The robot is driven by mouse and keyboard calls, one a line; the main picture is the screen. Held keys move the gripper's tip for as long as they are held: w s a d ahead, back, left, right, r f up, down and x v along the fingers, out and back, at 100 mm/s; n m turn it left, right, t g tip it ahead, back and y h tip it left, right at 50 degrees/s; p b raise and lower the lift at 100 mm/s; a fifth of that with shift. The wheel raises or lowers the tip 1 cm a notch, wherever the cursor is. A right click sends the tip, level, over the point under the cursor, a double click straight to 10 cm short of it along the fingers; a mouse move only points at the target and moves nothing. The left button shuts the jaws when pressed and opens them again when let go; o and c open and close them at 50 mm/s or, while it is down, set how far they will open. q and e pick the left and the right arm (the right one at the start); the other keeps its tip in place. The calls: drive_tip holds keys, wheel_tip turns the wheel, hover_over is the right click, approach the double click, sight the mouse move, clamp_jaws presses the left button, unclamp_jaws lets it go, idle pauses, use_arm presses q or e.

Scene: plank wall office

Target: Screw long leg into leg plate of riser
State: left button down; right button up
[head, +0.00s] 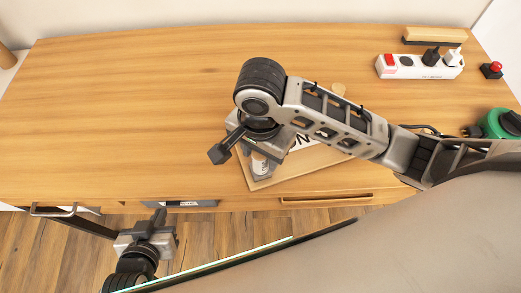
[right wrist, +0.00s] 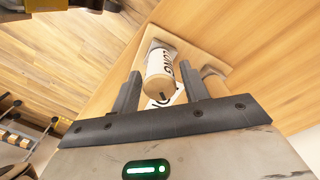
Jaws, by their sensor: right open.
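A light wooden board (head: 330,158), which looks like the riser, lies near the table's front edge, partly under my right arm. A cylinder with a wooden end, a small dark tip and a white lettered wrap (right wrist: 160,65), perhaps the long leg, lies over the board; part of it shows in the head view (head: 262,167). My right gripper (head: 243,153) is open above it. In the right wrist view the gripper's fingers (right wrist: 160,93) stand either side of the cylinder's near end, without visible grip. A second wooden piece (right wrist: 213,82) is partly hidden by a finger. My left gripper (head: 150,235) is below the table's front edge, away from the board.
A power strip (head: 420,66) with plugs, a wooden-backed brush-like item (head: 435,36) and a red button (head: 491,70) stand at the back right. A green round tool (head: 500,123) is at the right edge. The table's left half (head: 120,110) is clear.

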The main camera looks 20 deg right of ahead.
drive_tip(key=n, duration=1.6)
drive_tip(key=shift+n, duration=0.3)
drive_tip(key=shift+c, duration=0.4)
clamp_jaws()
drive_tip(key=m, duration=0.5)
